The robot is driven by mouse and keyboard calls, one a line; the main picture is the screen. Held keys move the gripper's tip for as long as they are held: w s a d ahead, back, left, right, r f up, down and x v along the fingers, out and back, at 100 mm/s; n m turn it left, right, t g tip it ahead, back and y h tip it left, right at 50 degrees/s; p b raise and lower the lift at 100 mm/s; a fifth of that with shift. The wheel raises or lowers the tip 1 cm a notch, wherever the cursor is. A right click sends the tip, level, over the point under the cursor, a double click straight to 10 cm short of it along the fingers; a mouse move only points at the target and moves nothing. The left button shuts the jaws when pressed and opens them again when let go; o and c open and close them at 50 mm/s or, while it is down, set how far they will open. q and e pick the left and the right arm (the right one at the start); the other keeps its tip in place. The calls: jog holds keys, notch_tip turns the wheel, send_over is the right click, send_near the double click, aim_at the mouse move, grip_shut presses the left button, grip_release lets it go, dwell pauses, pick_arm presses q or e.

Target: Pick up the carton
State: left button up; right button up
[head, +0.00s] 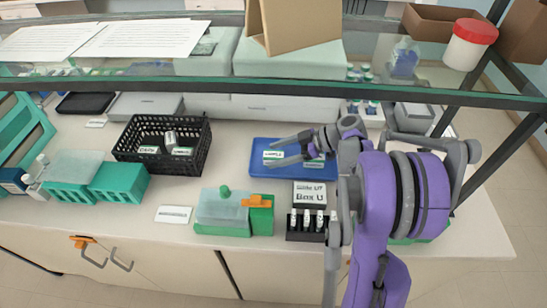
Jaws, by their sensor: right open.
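My right arm comes in from the lower right. Its gripper (277,152) points left over the blue tray (262,171), with its fingers apart and nothing seen between them. A tan cardboard piece (295,25) stands on the glass shelf at top centre. An open brown cardboard box (440,22) sits on the shelf at the upper right. I cannot tell which of these is the carton. My left gripper is not in view.
The glass shelf edge (230,90) runs across above the bench. A black basket (128,152) holds small items. Green racks (120,182) stand at left, and a green box with an orange clip (262,221) at front centre. A red-capped jar (468,47) is on the shelf.

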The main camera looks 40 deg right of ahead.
aim_at(282, 154)
grip_shut()
jog(key=shift+r, duration=0.1)
dwell(0.3)
jog(key=r, duration=0.7)
jog(key=shift+s+d+p, duration=0.25)
jog(key=shift+d+p, duration=0.05)
jog(key=shift+d, duration=0.1)
jog(key=s+d+b, duration=0.1)
jog(key=s+d, duration=1)
jog(key=d, duration=0.2)
